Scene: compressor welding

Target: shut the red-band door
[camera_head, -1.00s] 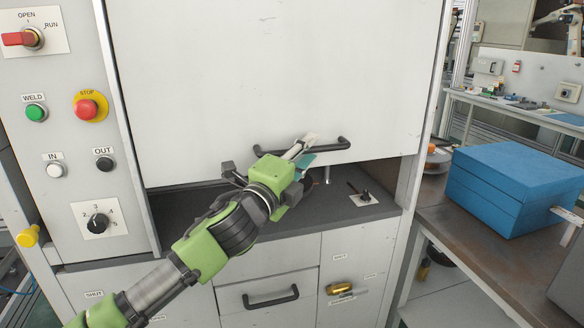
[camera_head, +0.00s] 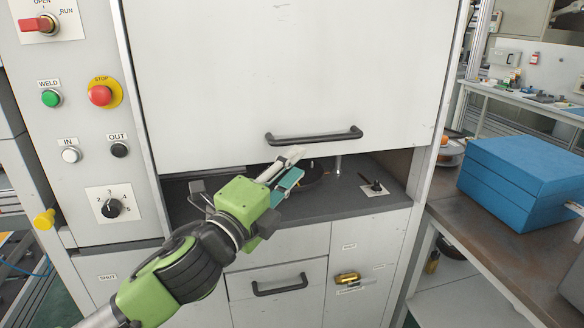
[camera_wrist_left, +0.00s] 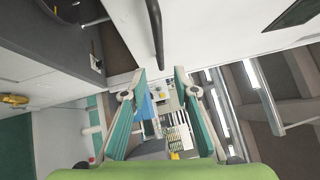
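A large white door (camera_head: 290,80) with a black bar handle (camera_head: 314,136) hangs on the front of the machine. No red band shows on the part in view. An open gap lies below its lower edge, above a dark grey deck (camera_head: 330,205). My left gripper (camera_head: 290,166) is just below the handle, in front of the gap, and holds nothing. In the left wrist view its two fingers (camera_wrist_left: 160,76) are apart, and the handle (camera_wrist_left: 154,35) is just beyond their tips. My right gripper is not in view.
A control panel (camera_head: 75,125) with buttons and knobs stands left of the door. A small black knob (camera_head: 375,187) sits on the deck. Below are drawers with a black handle (camera_head: 279,286). A blue box (camera_head: 525,180) stands on the brown bench (camera_head: 465,235) at right.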

